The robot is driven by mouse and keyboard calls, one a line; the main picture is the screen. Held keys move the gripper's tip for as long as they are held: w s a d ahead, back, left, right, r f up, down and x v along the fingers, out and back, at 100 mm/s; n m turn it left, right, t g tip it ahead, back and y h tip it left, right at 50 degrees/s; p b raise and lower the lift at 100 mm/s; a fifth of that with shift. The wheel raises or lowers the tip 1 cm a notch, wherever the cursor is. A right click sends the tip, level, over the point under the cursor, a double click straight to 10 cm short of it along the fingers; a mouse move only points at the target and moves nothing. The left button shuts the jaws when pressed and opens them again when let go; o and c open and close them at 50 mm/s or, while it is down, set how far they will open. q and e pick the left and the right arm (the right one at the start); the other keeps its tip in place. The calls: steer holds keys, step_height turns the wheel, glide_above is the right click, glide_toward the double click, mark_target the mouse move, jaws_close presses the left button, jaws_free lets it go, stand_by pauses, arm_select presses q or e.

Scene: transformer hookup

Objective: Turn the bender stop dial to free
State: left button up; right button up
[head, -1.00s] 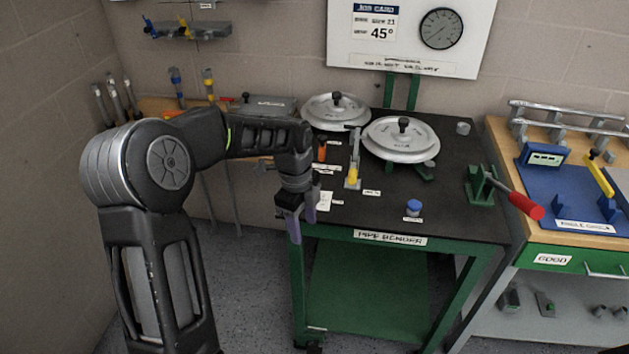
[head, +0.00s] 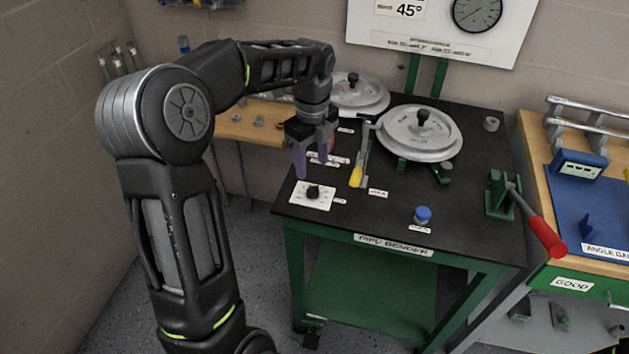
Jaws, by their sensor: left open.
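The stop dial, a small black knob (head: 313,191) on a white plate (head: 303,202), sits at the front left corner of the dark pipe bender table (head: 285,209). Its markings are too small to read, so I cannot tell its setting. My left gripper (head: 311,174) is open, with purple fingers pointing down. It appears above and just behind the knob, seemingly apart from it. My right gripper is not in view.
Right of the dial are a yellow-ended lever (head: 356,176) and a blue button (head: 423,214). Two round grey formers, the nearer one (head: 418,135) larger, stand behind. A red-handled lever (head: 545,236) projects at the right. The table front is mostly clear.

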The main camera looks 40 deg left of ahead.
mark_target(313, 187)
arm_select(q)
steer(key=shift+f+p, duration=0.5)
steer(key=shift+f, duration=3.45)
jaws_close()
